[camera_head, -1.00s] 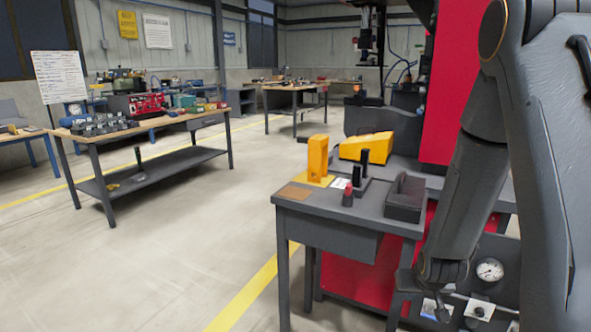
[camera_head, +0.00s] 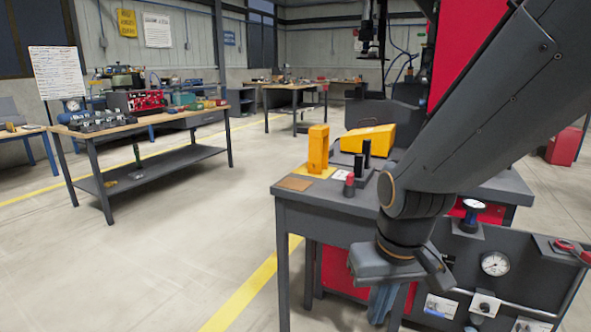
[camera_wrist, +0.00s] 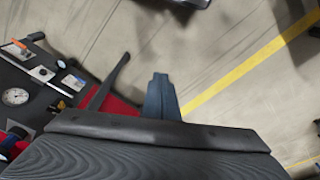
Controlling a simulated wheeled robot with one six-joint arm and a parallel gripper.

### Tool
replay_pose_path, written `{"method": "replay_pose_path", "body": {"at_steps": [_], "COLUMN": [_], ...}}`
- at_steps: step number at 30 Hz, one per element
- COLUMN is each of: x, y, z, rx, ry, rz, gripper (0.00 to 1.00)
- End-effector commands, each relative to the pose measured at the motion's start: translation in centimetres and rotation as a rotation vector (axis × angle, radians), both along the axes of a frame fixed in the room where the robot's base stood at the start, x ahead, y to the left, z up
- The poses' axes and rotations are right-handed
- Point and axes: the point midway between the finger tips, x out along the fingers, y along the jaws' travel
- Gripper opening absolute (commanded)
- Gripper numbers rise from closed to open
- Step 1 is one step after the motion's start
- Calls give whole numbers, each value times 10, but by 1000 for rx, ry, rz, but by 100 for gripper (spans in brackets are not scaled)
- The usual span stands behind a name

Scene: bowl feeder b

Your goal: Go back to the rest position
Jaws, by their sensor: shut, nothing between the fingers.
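My gripper (camera_head: 382,308) hangs at the end of my arm, pointing down in front of the grey workbench (camera_head: 325,220). Its blue-grey fingers are together and hold nothing. In the wrist view the closed fingers (camera_wrist: 160,97) point over the bare concrete floor. The wrist housing hides much of the lower part of that view. My arm covers part of the bench top in the head view.
A yellow upright block (camera_head: 318,150), a yellow sloped box (camera_head: 368,139) and a red-capped part (camera_head: 349,186) stand on the bench. A panel with a gauge (camera_head: 495,263) is right of my gripper. A wooden-topped table (camera_head: 180,119) stands left; the floor between is clear.

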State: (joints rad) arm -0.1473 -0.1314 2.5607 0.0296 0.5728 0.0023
Motion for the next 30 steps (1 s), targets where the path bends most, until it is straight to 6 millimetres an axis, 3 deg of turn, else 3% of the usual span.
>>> {"method": "replay_pose_path", "body": {"at_steps": [6, 18, 30], "x": [-21, -57, -55], "y": [26, 52, 35], "z": [-8, -13, 16], "rx": [6, 10, 2], "ry": [51, 128, 132], "rz": [77, 183, 120], "gripper": [0, 0, 0]}}
